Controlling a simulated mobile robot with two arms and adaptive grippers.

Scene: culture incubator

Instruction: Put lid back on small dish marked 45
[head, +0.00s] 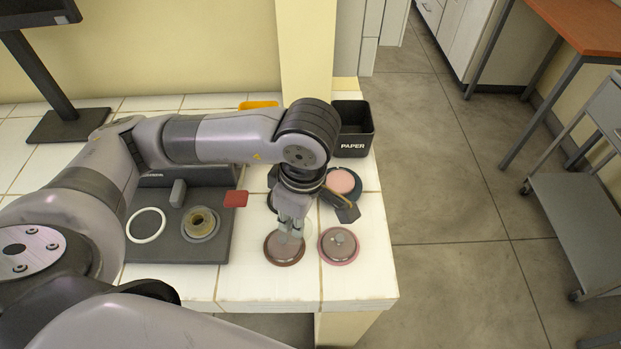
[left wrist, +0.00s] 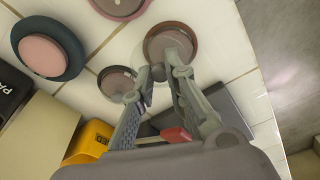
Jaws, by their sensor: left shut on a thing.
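My left gripper (head: 290,228) points down over a brown-rimmed dish (head: 284,249) near the front of the white tiled counter. The gripper is shut on a clear lid (head: 304,230), which is faint and partly hidden by the fingers. In the left wrist view, the fingertips (left wrist: 169,73) are in front of the same brown-rimmed dish (left wrist: 170,37). I cannot tell whether the lid touches that dish. A pink-rimmed dish with a knobbed clear lid (head: 338,245) stands to the right. A smaller dish (left wrist: 117,83) shows in the left wrist view. No number 45 is readable. My right gripper is not in view.
A dark-rimmed dish with pink contents (head: 341,180) stands behind, near a black PAPER bin (head: 352,139). A dark device (head: 175,251), with a white ring (head: 146,225) and a round holder on it, lies left. The counter's right edge is close.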

